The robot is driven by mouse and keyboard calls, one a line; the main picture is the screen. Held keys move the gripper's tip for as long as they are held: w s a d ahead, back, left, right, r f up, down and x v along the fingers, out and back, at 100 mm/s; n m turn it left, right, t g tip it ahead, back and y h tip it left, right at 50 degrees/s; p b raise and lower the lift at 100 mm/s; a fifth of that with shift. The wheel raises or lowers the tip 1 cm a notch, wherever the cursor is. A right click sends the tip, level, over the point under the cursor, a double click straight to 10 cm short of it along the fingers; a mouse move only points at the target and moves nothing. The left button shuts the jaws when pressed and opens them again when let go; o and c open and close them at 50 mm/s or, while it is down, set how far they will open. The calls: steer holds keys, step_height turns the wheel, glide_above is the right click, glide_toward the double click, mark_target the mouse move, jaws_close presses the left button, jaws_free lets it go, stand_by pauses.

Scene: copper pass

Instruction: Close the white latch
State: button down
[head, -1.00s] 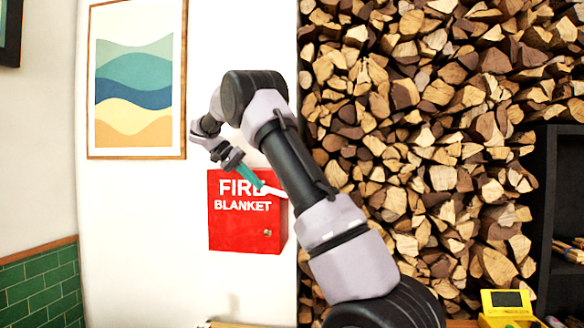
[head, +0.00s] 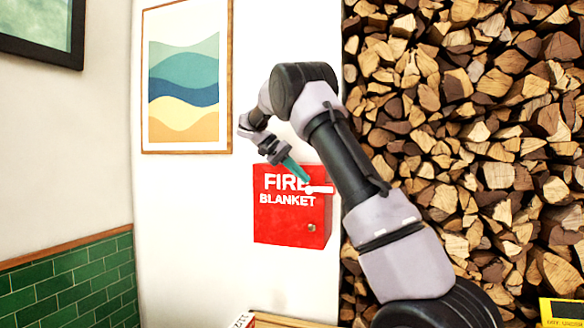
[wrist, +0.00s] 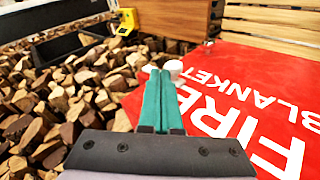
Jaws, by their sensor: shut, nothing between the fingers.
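The white latch (head: 322,189) is a small bar with a rounded end at the upper right of the red fire blanket box (head: 285,225). It lies about level across the box's right edge. My gripper (head: 306,181) has teal fingers, shut and empty, with the tips right at the latch's rounded end. In the wrist view the shut fingertips (wrist: 160,74) are beside a white rounded part of the latch (wrist: 174,66) and partly hide it. I cannot tell whether they touch.
The box hangs on a white wall beside stacked firewood (head: 460,150). A framed wave picture (head: 185,85) hangs above left. A wooden surface (head: 285,321) shows below the box. A yellow device (head: 563,311) is at lower right.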

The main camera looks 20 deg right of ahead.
steer(key=v, duration=0.9)
steer(key=shift+r, duration=0.2)
steer(key=s+d+r+n+t+y, duration=0.2)
steer(key=s+d+n+y, duration=0.25)
steer(key=s+d, duration=0.75)
steer(key=s+a+f+t+y, duration=0.2)
steer(key=s+a+f+t, duration=0.1)
steer(key=s, duration=0.4)
steer(key=s+a+f+t+y, duration=0.2)
steer(key=s+a+f, duration=0.1)
steer(key=s, duration=0.5)
steer(key=s+a+f+t+y, duration=0.2)
steer(key=s+a+f+t, duration=0.1)
steer(key=s, duration=0.5)
steer(key=shift+a+f+t, duration=0.3)
steer(key=shift+a+f, duration=0.15)
steer(key=shift+a, duration=0.7)
steer(key=shift+s, duration=0.1)
